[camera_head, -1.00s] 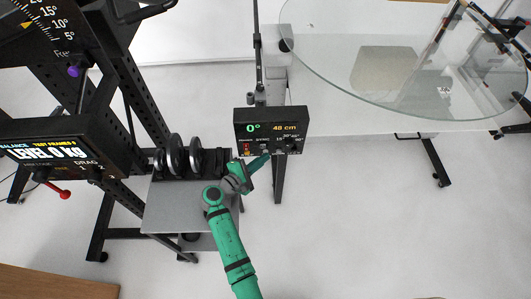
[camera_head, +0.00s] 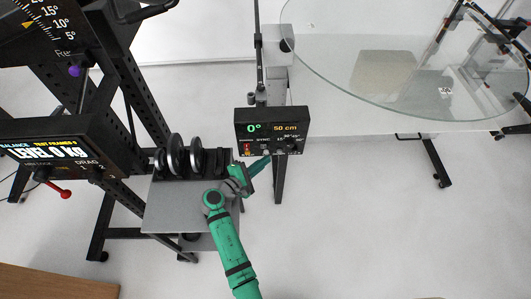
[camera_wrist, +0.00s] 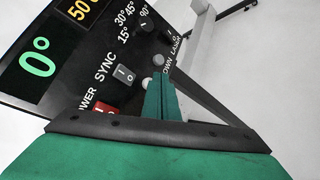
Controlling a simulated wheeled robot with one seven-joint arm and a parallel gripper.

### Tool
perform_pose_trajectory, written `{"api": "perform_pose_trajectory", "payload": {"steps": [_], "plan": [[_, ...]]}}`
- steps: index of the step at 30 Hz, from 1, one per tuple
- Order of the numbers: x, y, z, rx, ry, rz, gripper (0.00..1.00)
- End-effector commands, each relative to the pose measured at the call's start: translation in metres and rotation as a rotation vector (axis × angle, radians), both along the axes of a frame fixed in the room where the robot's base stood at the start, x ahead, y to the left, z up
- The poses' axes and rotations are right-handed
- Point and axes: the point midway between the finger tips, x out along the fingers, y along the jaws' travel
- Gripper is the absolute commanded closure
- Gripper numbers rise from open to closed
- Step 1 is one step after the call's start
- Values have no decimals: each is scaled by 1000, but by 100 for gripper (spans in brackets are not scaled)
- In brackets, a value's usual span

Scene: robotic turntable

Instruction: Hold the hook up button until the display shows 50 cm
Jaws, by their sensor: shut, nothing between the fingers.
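The black control box (camera_head: 270,117) stands in the middle of the head view. Its display (camera_head: 285,128) reads 50 cm in yellow, beside a green 0°. In the wrist view the panel (camera_wrist: 75,55) shows a power switch (camera_wrist: 106,106), a SYNC switch (camera_wrist: 126,74) and two small round buttons. One button (camera_wrist: 158,60) is in plain view near the word DOWN; the other (camera_wrist: 147,83) is partly hidden by my fingertips. My green gripper (camera_head: 267,159) is shut and empty, its tips at the lower edge of the panel. I cannot tell whether the tips touch the button.
A round glass tabletop (camera_head: 420,60) is at the upper right. A black frame with a display (camera_head: 50,150) and a red-knobbed lever (camera_head: 62,193) is at the left. Round weights (camera_head: 180,155) sit on a grey cart (camera_head: 180,210).

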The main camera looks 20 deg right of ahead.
Motion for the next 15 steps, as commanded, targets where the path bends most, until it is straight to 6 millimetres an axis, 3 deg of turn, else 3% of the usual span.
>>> {"api": "perform_pose_trajectory", "payload": {"steps": [15], "plan": [[-9,3,0,0,1,1,100]]}}
